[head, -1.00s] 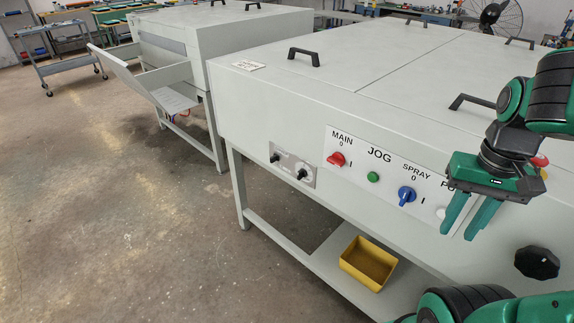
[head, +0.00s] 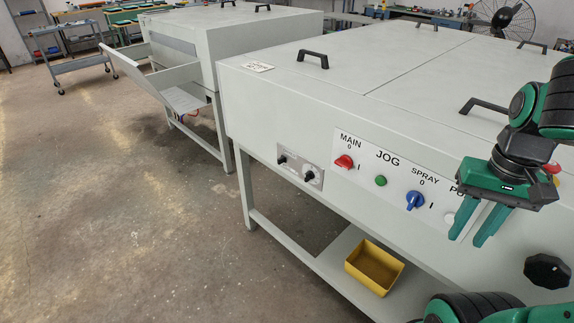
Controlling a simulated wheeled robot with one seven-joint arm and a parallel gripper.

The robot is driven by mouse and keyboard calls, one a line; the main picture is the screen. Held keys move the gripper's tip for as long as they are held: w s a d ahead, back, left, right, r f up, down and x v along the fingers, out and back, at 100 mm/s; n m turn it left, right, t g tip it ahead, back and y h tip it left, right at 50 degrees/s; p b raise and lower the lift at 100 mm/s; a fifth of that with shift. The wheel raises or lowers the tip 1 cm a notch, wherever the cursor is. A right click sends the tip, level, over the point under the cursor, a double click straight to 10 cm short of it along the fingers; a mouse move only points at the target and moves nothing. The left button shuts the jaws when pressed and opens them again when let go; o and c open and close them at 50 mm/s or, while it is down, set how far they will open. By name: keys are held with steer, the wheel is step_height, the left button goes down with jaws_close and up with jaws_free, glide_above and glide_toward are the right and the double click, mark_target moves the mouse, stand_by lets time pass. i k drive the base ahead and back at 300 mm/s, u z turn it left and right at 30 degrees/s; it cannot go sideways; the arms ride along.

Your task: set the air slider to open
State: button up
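I cannot make out a part marked as the air slider in the head view. A small grey plate (head: 300,168) on the front of the near machine (head: 285,115) carries two black knobs; its lettering is too small to read. My gripper (head: 468,241) hangs at the right, in front of the white control panel (head: 395,180), with its green fingers pointing down. The fingers are apart with nothing between them. The gripper and arm hide the right end of the panel, and the grey plate is well to the left of it.
The panel has a red switch (head: 344,162), a green button (head: 381,181) and a blue switch (head: 414,201). A black knob (head: 546,271) is at lower right. A yellow bin (head: 375,267) sits on the lower shelf. A second machine (head: 235,40) stands behind. The floor at left is clear.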

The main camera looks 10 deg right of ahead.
mark_target(282, 159)
steer(key=k, duration=1.25)
steer(key=u, duration=0.5)
steer(key=i, duration=2)
steer(key=z, duration=0.5)
